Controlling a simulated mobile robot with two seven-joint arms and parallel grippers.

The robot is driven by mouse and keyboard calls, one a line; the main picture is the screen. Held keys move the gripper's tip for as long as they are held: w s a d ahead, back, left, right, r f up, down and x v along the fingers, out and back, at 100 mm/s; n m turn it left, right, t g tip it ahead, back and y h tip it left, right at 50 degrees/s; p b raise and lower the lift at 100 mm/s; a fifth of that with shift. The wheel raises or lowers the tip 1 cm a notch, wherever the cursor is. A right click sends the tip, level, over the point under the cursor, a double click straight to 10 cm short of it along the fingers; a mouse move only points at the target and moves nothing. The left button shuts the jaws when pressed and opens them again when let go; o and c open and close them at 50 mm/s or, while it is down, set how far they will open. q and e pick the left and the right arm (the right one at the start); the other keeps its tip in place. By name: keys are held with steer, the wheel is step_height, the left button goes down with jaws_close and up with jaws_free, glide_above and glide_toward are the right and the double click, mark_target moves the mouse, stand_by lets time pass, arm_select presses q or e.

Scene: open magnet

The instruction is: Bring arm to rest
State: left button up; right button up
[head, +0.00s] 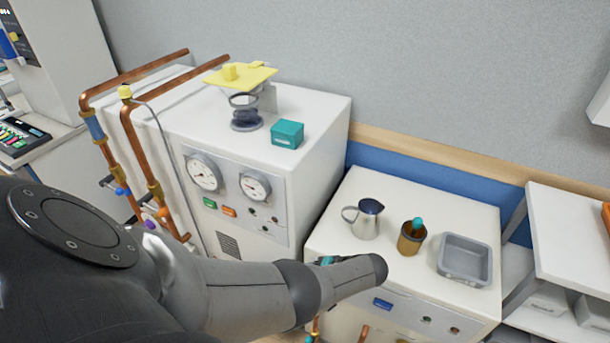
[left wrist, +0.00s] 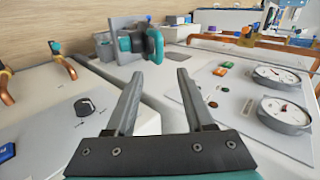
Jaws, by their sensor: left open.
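My left arm (head: 235,292) comes in from the lower left of the head view and reaches across in front of the white machines. Its gripper is hidden behind the arm there. In the left wrist view my left gripper (left wrist: 160,72) is open, with both fingers apart and nothing between them. Beyond the fingertips is a grey and teal device (left wrist: 131,45), apart from them. My right gripper is in neither view.
A white cabinet (head: 325,125) with gauges and copper pipes (head: 130,145) stands behind my arm. A teal box (head: 287,134) and a yellow-topped stand (head: 240,75) are on it. A lower cabinet holds a metal jug (head: 366,219), a brown cup (head: 411,239) and a grey tray (head: 464,280).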

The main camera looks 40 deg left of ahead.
arm_select(q)
steer(key=s+d+f+m+t+h+b, duration=0.1)
steer(key=s+d+f+m+h+b, duration=0.1)
steer(key=s+f, duration=0.7)
steer(key=s+d+f+m+t+h+b, duration=0.1)
steer(key=s+d+f+m+h+b, duration=0.1)
steer(key=s+d+f+h, duration=0.2)
steer(key=s+d+f+m+t+h+b, duration=0.1)
steer(key=s+d+f, duration=0.6)
steer(key=s+f, duration=0.7)
steer(key=s+m+h+b, duration=0.1)
steer(key=s+h, duration=0.1)
steer(key=s, duration=0.3)
steer(key=shift+d+f+t, duration=0.15)
steer(key=shift+f+t, duration=0.1)
steer(key=shift+t, duration=0.05)
steer(key=shift+s, duration=0.1)
